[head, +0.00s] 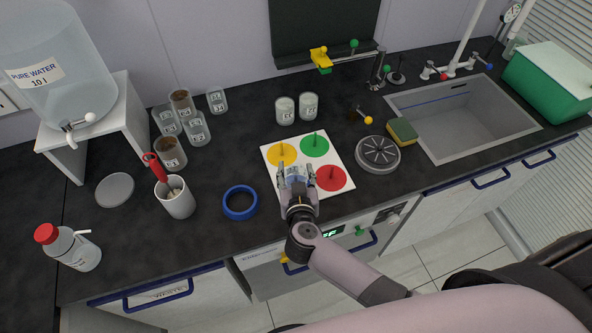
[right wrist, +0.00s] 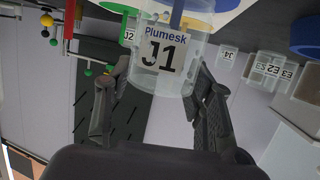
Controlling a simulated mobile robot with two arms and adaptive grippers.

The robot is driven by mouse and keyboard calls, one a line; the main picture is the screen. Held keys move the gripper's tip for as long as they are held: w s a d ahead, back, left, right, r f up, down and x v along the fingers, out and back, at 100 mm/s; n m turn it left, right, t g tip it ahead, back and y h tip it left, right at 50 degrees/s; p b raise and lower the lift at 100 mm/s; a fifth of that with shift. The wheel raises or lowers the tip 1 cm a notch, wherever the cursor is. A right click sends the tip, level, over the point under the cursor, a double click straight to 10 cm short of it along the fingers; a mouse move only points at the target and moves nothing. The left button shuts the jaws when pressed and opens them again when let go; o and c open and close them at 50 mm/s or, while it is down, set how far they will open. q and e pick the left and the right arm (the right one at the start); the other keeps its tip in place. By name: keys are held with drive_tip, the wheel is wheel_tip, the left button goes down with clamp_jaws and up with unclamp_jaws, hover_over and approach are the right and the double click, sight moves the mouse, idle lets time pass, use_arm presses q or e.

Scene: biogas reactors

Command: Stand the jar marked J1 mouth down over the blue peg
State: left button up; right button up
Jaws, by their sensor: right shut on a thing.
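The clear jar J1 (right wrist: 165,50), labelled "Plumesk J1", is held between the fingers of my right gripper (head: 297,182). In the right wrist view the surroundings hang upside down while the J1 label reads upright, so the jar looks inverted, mouth towards the board. The blue peg (right wrist: 177,13) shows at the jar's upper edge in that view; I cannot tell how far the jar is down over it. In the head view the jar (head: 295,172) is over the near left part of the white board (head: 338,157), hiding the blue spot. My left gripper is not in view.
The board also has yellow (head: 283,154), green (head: 314,146) and red (head: 332,178) spots with pegs. Two white-filled jars (head: 285,111) stand behind. Several jars (head: 196,130) stand back left.

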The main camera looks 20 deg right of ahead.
drive_tip(key=o, duration=1.3)
drive_tip(key=v, duration=1.2)
drive_tip(key=shift+r, duration=0.1)
